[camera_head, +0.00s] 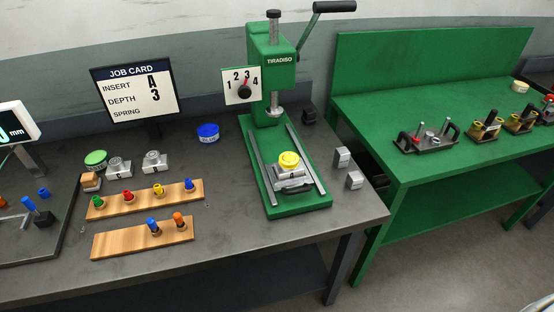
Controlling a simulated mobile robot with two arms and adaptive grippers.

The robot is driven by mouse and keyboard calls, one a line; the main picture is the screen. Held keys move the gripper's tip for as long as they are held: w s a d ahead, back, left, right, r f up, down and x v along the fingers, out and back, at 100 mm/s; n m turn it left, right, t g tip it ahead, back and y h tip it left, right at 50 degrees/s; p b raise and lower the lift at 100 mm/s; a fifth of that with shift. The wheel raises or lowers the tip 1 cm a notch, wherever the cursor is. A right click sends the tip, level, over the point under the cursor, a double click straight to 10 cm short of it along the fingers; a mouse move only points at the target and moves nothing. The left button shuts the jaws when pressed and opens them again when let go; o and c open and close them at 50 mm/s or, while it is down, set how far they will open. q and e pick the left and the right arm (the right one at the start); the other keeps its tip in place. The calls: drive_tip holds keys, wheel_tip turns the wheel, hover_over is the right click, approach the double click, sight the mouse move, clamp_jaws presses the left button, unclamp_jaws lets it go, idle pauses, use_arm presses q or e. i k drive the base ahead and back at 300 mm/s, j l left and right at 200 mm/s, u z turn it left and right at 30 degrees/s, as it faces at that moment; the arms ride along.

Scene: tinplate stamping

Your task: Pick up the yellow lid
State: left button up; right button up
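A round yellow lid (289,159) lies on a small metal die block (291,172) on the base of the green press (275,125), below the press ram (275,110). It appears to lie flat with its top free, and a gap separates it from the ram. Neither of my grippers shows in the head view.
A blue lid (208,131) and a green lid (96,158) lie left of the press. Wooden racks (130,207) with coloured pegs stand in front. Two small metal blocks (342,157) sit right of the press. A job card screen (134,92) stands behind. The front right corner is clear.

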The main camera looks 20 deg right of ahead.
sight(289, 160)
drive_tip(key=l+u, duration=0.45)
drive_tip(key=k+l+u, duration=0.1)
drive_tip(key=l+u, duration=0.35)
drive_tip(key=l, duration=0.2)
drive_tip(key=k+l, duration=0.1)
drive_tip(key=l, duration=0.3)
drive_tip(key=l+u, duration=0.1)
drive_tip(key=l, duration=0.3)
drive_tip(key=k+l+u, duration=0.1)
drive_tip(key=l, duration=0.25)
drive_tip(key=k+l, duration=0.15)
drive_tip(key=l, duration=0.25)
drive_tip(key=k+l+u, duration=0.1)
drive_tip(key=l, duration=0.3)
drive_tip(key=k+l, duration=0.15)
drive_tip(key=l, duration=0.2)
drive_tip(key=u, duration=0.05)
